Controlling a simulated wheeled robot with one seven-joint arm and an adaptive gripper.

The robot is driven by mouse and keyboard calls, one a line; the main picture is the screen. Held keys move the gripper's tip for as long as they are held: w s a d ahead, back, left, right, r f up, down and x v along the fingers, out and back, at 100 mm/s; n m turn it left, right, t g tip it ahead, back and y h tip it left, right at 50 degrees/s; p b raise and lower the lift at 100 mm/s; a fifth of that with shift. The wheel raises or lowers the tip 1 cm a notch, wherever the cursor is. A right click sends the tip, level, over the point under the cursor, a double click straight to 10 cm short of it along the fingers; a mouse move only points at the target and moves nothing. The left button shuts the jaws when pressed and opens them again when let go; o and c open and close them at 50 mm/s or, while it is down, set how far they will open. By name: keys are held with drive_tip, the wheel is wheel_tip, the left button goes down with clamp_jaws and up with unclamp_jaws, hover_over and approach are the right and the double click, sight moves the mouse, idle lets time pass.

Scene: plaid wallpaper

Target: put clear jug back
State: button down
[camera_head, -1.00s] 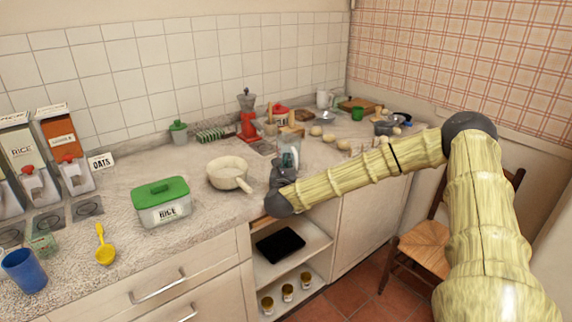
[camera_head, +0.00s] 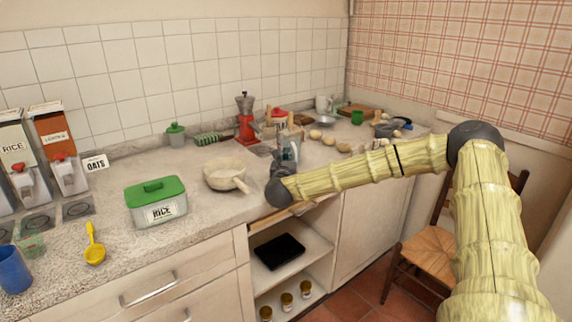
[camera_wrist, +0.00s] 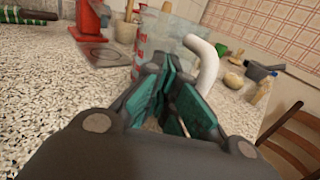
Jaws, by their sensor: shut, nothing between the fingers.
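The clear jug (camera_wrist: 152,40) with red lettering and a thick white handle (camera_wrist: 207,62) stands on the speckled counter in the wrist view, just beyond my fingers. In the head view the jug (camera_head: 293,137) is mostly hidden behind my gripper (camera_head: 286,158). My gripper (camera_wrist: 177,97) has teal finger pads and is shut and empty. Its fingers are in front of the jug and overlap the lower handle in the picture. I cannot tell whether they touch it.
A green-lidded rice box (camera_head: 157,205) is farther left. Several round items (camera_head: 328,140) lie to the right. An open shelf (camera_head: 297,268) and a chair (camera_head: 432,245) are below.

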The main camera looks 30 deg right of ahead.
drive_tip(key=shift+a, duration=0.1)
idle(0.3)
drive_tip(key=shift+s+a+f+b, duration=0.1)
drive_tip(key=shift+s+a+b, duration=0.15)
drive_tip(key=shift+a+b, duration=0.05)
drive_tip(key=b+v, duration=0.2)
drive_tip(key=v, duration=1.1)
drive_tip(key=shift+s+d+b, duration=0.1)
drive_tip(key=shift+s+b, duration=0.05)
drive_tip(key=shift+b, duration=0.2)
